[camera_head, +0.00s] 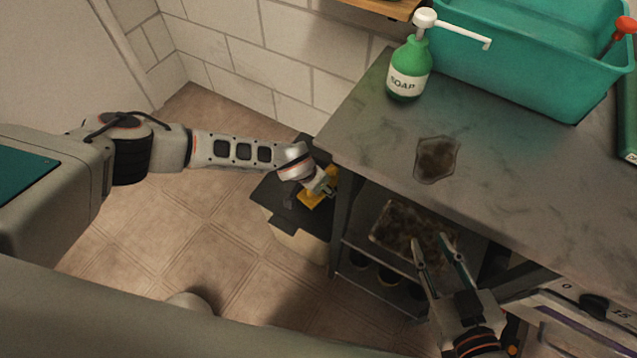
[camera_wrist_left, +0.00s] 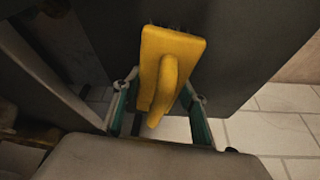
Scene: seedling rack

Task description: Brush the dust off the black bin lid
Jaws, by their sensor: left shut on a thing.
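The black bin lid (camera_head: 268,200) sits on a pale bin (camera_head: 305,245) on the floor, left of the bench. My left gripper (camera_head: 325,185) is over the lid and shut on a yellow brush (camera_head: 312,200). The brush also shows in the left wrist view (camera_wrist_left: 172,60), between the two fingers, with dark bristles at its far edge. I cannot tell whether the bristles touch the lid, and no dust can be made out on it. My right gripper (camera_head: 432,240) is open and empty, in front of the bench's lower shelf.
The metal bench (camera_head: 500,190) stands close to the lid's right side. It carries a green soap bottle (camera_head: 408,70), a teal tub (camera_head: 530,55) and a dark brown patch (camera_head: 437,158). A tray of soil (camera_head: 385,240) lies on the shelf below. Tiled floor (camera_head: 160,240) is clear to the left.

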